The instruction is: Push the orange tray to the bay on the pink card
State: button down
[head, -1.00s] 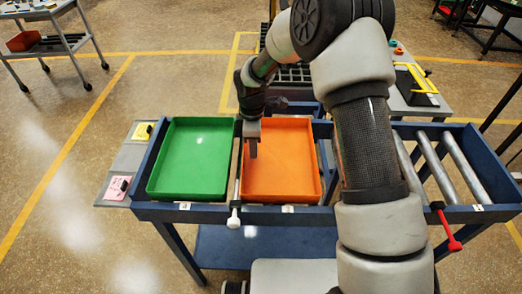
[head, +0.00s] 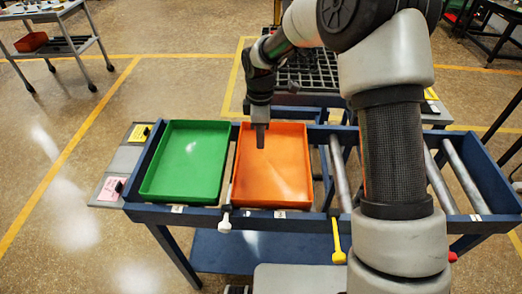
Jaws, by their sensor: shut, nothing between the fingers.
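The orange tray (head: 272,190) sits on the roller table, just right of the green tray (head: 184,170). A white-handled rod (head: 224,220) lies at the gap between the two trays. My gripper (head: 260,143) is shut and empty, pointing down over the far left part of the orange tray; I cannot tell whether it touches the tray. The pink card (head: 111,188) lies on a grey plate at the table's left end, with a small dark object on its right side. Its writing is too small to read.
A yellow card (head: 139,132) lies behind the pink one. Bare rollers (head: 340,172) show right of the orange tray. A yellow handle (head: 338,243) and a partly hidden red handle (head: 453,256) stick out in front. My arm hides part of the right side.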

notch_tip(320, 180, up, 3)
jog(key=m+p, duration=0.1)
send_over(302, 167)
jog(key=a, duration=0.4)
notch_tip(302, 167, down, 10)
jog(key=shift+f+p, duration=0.15)
jog(key=shift+p, duration=0.15)
jog(key=d, duration=0.3)
jog(key=shift+d+p, duration=0.2)
jog(key=shift+p, duration=0.2)
jog(key=shift+d+f, duration=0.1)
jog(key=shift+d, duration=0.2)
